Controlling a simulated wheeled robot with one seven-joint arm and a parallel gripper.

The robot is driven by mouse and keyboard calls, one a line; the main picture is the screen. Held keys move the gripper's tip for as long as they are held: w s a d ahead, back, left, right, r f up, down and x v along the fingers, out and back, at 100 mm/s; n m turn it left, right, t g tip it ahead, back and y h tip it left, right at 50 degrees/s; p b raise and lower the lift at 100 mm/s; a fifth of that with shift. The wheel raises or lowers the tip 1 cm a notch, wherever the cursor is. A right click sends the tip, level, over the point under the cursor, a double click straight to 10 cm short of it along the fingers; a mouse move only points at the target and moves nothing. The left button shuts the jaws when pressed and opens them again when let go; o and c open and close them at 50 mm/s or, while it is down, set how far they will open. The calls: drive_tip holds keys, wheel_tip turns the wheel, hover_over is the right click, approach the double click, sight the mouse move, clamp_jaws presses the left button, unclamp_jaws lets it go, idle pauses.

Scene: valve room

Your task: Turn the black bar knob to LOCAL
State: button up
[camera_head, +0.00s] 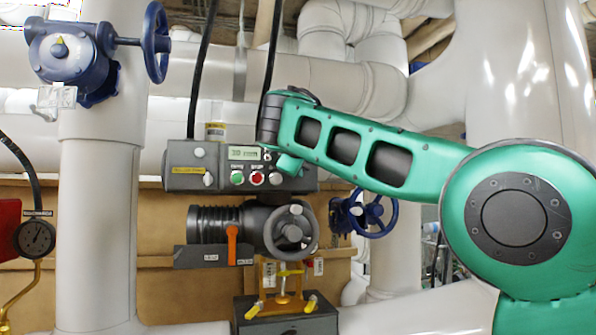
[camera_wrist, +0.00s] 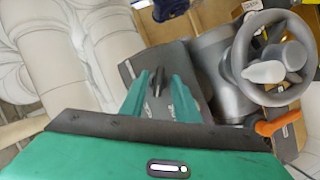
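The black bar knob (camera_wrist: 157,83) shows in the wrist view on the dark grey control box, between the two teal fingers of my gripper (camera_wrist: 159,88). The fingers are apart, one on each side of the bar. I cannot tell whether they touch it. In the head view my gripper (camera_head: 287,164) is at the right part of the control box (camera_head: 185,180) and hides the knob. The LOCAL mark cannot be read in either view.
The box also carries a small display (camera_head: 243,153), a green button (camera_head: 237,178) and a red button (camera_head: 257,178). Below it are a grey handwheel (camera_head: 314,238) and an orange lever (camera_head: 232,242). A blue valve (camera_head: 70,55) is at upper left. Pale pipes surround the area.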

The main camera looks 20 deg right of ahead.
drive_tip(key=v, duration=1)
drive_tip(key=shift+s, duration=0.3)
